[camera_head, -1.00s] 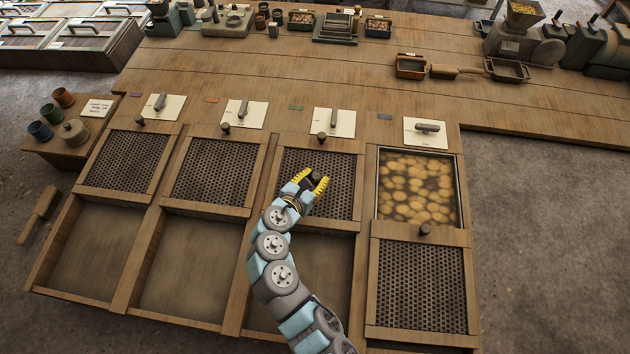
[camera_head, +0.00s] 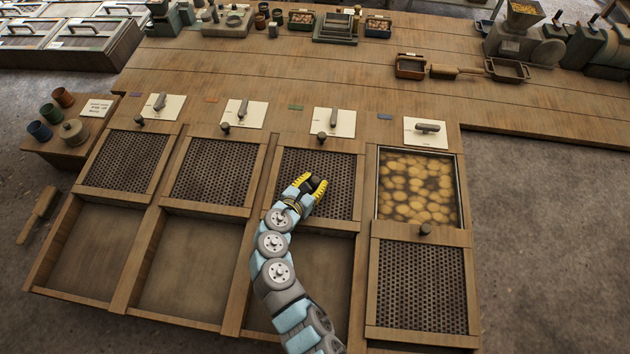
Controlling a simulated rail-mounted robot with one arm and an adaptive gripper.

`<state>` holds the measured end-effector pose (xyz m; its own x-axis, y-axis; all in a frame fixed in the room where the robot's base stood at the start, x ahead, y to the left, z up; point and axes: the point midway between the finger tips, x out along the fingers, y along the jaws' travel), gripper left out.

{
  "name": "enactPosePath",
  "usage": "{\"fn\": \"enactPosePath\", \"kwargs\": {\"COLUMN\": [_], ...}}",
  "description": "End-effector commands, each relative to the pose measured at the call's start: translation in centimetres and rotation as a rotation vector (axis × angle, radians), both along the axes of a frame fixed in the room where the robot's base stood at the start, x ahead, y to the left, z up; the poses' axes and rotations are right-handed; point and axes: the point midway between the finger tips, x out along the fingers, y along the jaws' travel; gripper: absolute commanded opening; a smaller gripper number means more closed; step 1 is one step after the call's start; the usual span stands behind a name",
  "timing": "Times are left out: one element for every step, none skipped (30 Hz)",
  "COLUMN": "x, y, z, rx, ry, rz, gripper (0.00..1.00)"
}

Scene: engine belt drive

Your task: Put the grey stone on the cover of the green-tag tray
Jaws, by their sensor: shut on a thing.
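The green tag (camera_head: 295,107) lies on the bench behind the third tray from the left. That tray's perforated cover (camera_head: 340,170) lies over its rear part and has a dark knob (camera_head: 321,138) at its far edge. My gripper (camera_head: 315,184), with yellow fingers, is over the middle of this cover. It is shut on the dark grey stone (camera_head: 316,184), which is partly hidden between the fingers. I cannot tell whether the stone touches the cover.
Covers also lie over the rear of the two left trays (camera_head: 125,160). The rightmost tray's cover (camera_head: 420,285) is drawn forward, showing round yellowish pieces (camera_head: 415,188) behind it. White plates with handles (camera_head: 334,122) stand behind the trays.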

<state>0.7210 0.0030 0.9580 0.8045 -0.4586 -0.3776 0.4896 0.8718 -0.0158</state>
Motion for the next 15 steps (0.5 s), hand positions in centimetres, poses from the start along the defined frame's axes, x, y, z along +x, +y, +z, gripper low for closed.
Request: {"fn": "enactPosePath", "kwargs": {"x": [0.00, 0.00, 0.00, 0.01, 0.01, 0.00, 0.00, 0.00, -0.01, 0.00, 0.00, 0.00, 0.00, 0.00, -0.01], "y": [0.02, 0.02, 0.02, 0.00, 0.00, 0.00, 0.00, 0.00, 0.00, 0.00, 0.00, 0.00, 0.00, -0.01, -0.02], "z": [-0.15, -0.22, -0.23, -0.21, -0.20, -0.21, -0.19, -0.19, -0.20, -0.21, -0.21, -0.21, -0.18, -0.14, -0.04], "rx": [-0.001, -0.001, -0.001, 0.000, 0.000, 0.000, 0.000, 0.000, 0.000, 0.000, 0.000, 0.000, 0.000, 0.000, 0.000], "ry": [0.000, 0.000, 0.000, 0.000, 0.000, 0.000, 0.000, 0.000, 0.000, 0.000, 0.000, 0.000, 0.000, 0.000, 0.000], "rz": [0.000, 0.000, 0.000, 0.000, 0.000, 0.000, 0.000, 0.000, 0.000, 0.000, 0.000, 0.000, 0.000, 0.000, 0.000], "gripper": [0.00, 0.00, 0.41, 0.49, 0.55, 0.55, 0.55, 0.55, 0.55, 0.55, 0.55, 0.55, 0.55, 0.55, 0.55]}}
